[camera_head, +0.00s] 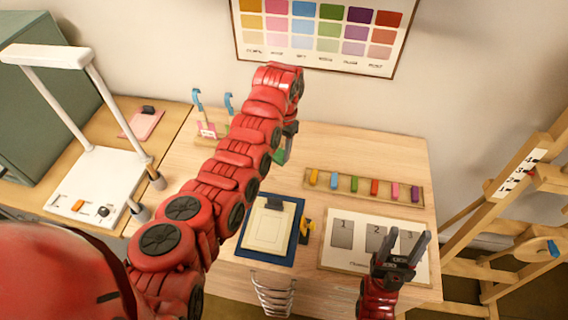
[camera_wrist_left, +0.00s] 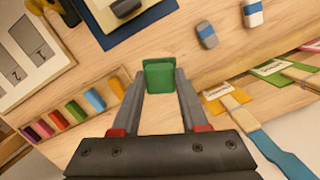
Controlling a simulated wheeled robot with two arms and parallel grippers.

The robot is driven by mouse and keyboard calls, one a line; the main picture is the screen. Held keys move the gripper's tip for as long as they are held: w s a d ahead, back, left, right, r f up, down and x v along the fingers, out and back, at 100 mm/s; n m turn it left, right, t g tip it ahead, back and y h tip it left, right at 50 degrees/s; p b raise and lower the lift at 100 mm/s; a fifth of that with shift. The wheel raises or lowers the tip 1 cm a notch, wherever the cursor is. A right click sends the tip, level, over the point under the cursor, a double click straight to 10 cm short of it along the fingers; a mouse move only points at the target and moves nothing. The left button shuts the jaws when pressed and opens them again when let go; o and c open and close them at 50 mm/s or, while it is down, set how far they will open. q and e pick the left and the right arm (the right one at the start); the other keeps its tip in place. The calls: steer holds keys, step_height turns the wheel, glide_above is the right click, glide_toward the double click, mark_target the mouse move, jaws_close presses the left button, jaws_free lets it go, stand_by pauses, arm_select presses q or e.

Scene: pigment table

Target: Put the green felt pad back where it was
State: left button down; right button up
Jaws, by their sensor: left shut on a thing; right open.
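The green felt pad (camera_wrist_left: 159,74) is held between the fingertips of my left gripper (camera_wrist_left: 160,88), over bare wood in the left wrist view. In the head view a small part of the pad (camera_head: 279,157) shows beside my left arm. My left gripper (camera_head: 287,148) there is largely hidden by the arm. I cannot tell how high the pad is above the table. My right gripper (camera_head: 401,246) is open and empty, over the numbered board (camera_head: 332,263) at the front right.
A row of coloured sticks in a wooden rack (camera_head: 345,184) stands at the back right. A blue board (camera_head: 240,247) lies at the middle front.

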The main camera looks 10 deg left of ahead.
mark_target(280, 163)
arm_select(q)
steer(key=f+b, duration=0.1)
steer(key=f, duration=0.2)
steer(key=f+b, duration=0.1)
steer(key=f, duration=0.1)
steer(key=shift+s+b, duration=0.35)
steer(key=shift+s+p, duration=0.1)
steer(key=shift+p, duration=0.45)
steer(key=shift+w+f, duration=0.25)
steer(key=shift+f, duration=0.35)
steer(key=shift+f+p, duration=0.3)
step_height(280, 163, down, 2)
steer(key=shift+s+f, duration=0.1)
steer(key=shift+s, duration=0.05)
steer(key=shift+f, duration=0.3)
